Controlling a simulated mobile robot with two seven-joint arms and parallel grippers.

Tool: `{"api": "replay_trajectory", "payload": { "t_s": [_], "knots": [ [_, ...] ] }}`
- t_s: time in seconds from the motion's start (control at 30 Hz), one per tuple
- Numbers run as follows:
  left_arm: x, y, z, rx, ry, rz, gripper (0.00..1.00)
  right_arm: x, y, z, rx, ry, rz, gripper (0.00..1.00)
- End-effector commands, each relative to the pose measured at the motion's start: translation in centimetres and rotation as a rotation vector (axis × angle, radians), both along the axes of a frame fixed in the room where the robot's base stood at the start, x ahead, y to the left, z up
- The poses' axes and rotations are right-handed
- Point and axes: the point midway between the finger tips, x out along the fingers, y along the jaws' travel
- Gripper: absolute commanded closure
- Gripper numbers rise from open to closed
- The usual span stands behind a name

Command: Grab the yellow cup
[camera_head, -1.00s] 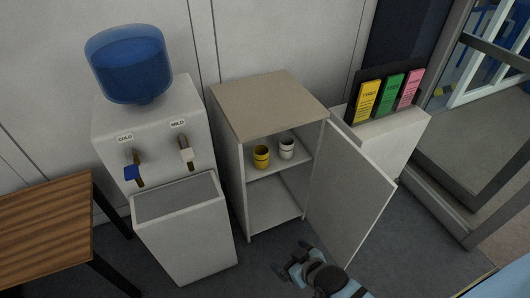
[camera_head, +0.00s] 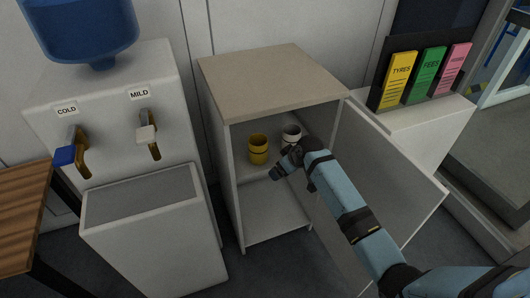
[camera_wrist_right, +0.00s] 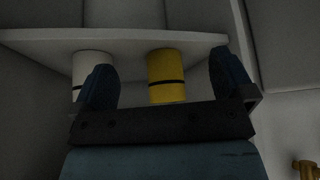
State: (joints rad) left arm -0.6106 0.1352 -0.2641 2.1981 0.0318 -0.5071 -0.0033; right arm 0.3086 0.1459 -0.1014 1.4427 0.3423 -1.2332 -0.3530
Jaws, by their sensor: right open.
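The yellow cup (camera_head: 258,149) stands on the middle shelf of the open cabinet, at the left. A white cup (camera_head: 291,135) stands to its right, partly hidden behind my arm. My right gripper (camera_head: 281,164) is open and empty at the cabinet's front, just right of the yellow cup and lower in the picture. In the right wrist view, which looks turned upside down, the yellow cup (camera_wrist_right: 166,76) shows between the two fingers, beyond them. The white cup (camera_wrist_right: 92,72) is partly covered by the left finger there. My left gripper is not in view.
The cabinet (camera_head: 271,82) has its door (camera_head: 393,172) swung open to the right, beside my right arm. A water dispenser (camera_head: 118,105) stands left of the cabinet. Coloured binders (camera_head: 429,75) stand on a white unit at the right. A wooden table (camera_head: 22,205) is at the left edge.

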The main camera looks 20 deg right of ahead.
Motion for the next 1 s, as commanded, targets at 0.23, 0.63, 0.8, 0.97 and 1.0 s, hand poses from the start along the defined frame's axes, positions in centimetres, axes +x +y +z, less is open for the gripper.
{"api": "replay_trajectory", "payload": {
  "t_s": [0.23,0.63,0.8,0.97,1.0],
  "knots": [
    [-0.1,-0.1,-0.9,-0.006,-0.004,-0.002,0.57,2.5,0.6,0.0,0.006,0.013,0.01,0.0],
    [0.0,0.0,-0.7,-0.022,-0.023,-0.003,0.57,7.7,3.0,0.1,0.004,0.013,0.01,0.0],
    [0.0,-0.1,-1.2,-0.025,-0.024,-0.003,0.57,9.1,3.6,0.0,0.004,0.012,0.009,0.0],
    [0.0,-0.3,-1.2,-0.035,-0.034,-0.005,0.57,11.5,4.7,0.0,0.004,0.013,0.009,0.0],
    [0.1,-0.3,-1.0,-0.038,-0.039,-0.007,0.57,11.9,4.9,0.0,0.004,0.013,0.009,0.0]
  ]
}}
